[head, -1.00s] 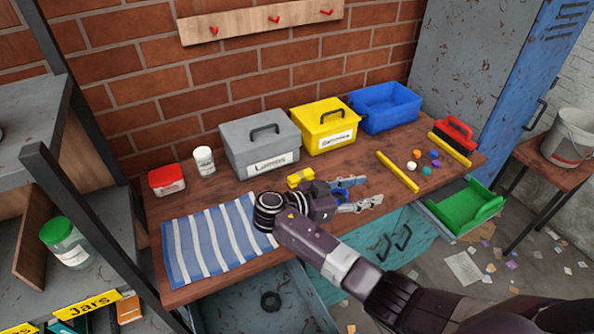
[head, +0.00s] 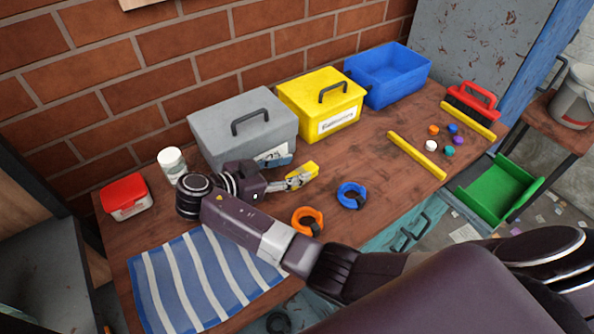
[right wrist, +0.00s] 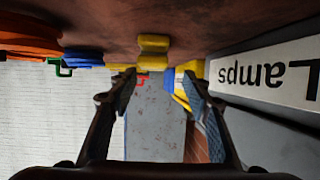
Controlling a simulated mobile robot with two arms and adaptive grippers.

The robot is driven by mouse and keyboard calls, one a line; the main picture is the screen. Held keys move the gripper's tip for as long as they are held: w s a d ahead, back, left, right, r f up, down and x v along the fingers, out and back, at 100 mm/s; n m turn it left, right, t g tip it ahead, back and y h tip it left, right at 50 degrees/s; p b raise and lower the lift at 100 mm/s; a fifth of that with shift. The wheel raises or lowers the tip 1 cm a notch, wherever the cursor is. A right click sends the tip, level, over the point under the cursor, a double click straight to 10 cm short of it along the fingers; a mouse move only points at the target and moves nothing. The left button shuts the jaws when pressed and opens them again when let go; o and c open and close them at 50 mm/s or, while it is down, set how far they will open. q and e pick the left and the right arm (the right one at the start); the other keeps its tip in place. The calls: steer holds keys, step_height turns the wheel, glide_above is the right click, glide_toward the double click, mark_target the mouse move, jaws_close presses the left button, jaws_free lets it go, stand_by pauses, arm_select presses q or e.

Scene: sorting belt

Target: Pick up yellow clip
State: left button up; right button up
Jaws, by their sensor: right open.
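The yellow clip (head: 303,170) lies on the wooden bench in front of the grey and yellow boxes. In the right wrist view, which looks upside down, the yellow clip (right wrist: 153,48) is straight ahead, between the lines of the fingers and beyond their tips. My right gripper (head: 287,170) is open beside the grey box, low over the bench, its fingers pointing at the clip. In the right wrist view the gripper (right wrist: 158,82) has nothing clearly held between its fingers. One finger partly covers the clip in the head view. My left gripper is not in view.
A grey box (head: 215,130) labelled "Lamps" (right wrist: 268,75) stands close beside the gripper. A yellow box (head: 300,100) and blue bin (head: 388,92) stand behind. A striped cloth (head: 200,280) lies front left.

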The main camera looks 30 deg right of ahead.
mark_target(311, 166)
steer(key=x, duration=0.2)
steer(key=shift+d, duration=0.3)
steer(key=x, duration=0.3)
steer(key=p+x, duration=0.1)
steer(key=x, duration=0.1)
steer(key=shift+s+d, duration=0.2)
steer(key=shift+s, duration=0.15)
steer(key=shift+f, duration=0.1)
steer(key=shift+c, duration=1)
steer(key=c, duration=0.9)
